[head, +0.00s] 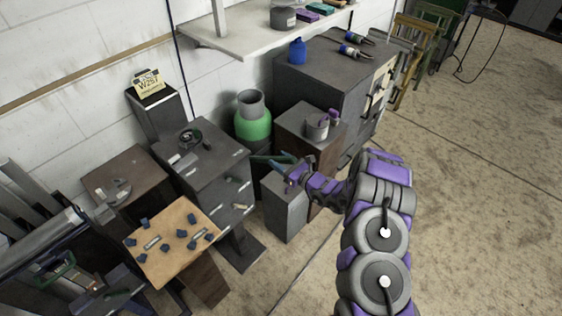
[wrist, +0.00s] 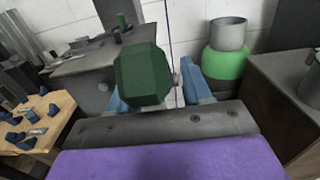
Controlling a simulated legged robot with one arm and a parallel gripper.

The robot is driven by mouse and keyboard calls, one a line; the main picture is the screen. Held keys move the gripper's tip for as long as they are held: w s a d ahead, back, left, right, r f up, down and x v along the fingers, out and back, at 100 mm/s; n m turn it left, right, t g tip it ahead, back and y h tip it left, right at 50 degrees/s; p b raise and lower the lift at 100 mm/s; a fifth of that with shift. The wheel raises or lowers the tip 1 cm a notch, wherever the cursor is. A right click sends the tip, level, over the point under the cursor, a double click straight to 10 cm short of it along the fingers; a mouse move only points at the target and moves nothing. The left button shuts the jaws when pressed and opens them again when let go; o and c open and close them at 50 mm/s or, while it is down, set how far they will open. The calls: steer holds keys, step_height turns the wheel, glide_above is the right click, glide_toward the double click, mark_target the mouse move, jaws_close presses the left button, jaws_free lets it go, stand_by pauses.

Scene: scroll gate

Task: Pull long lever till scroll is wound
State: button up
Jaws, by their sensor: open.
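A dark green lever end (wrist: 143,75), blocky with bevelled edges, looms large in the wrist view. In the head view, a thin dark green bar (head: 262,158), which looks like the same lever, reaches left from my gripper towards the grey cabinet. My gripper (head: 284,164) has blue fingers and is open. In the wrist view, the fingers (wrist: 153,88) stand on both sides of the lever end, which covers part of the left finger. I cannot tell whether they touch it. The lever's base is unclear, and I cannot make out a scroll.
A grey cabinet (head: 208,165) and a wooden board with dark blue pieces (head: 168,243) stand left. A green canister (head: 253,125) is behind my gripper. A short grey box (head: 285,207) stands below it, and a brown cabinet (head: 300,132) just behind. Open floor (head: 480,180) lies right.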

steer(key=shift+d, duration=0.1)
jaws_close()
steer(key=shift+r, duration=0.15)
stand_by(0.3)
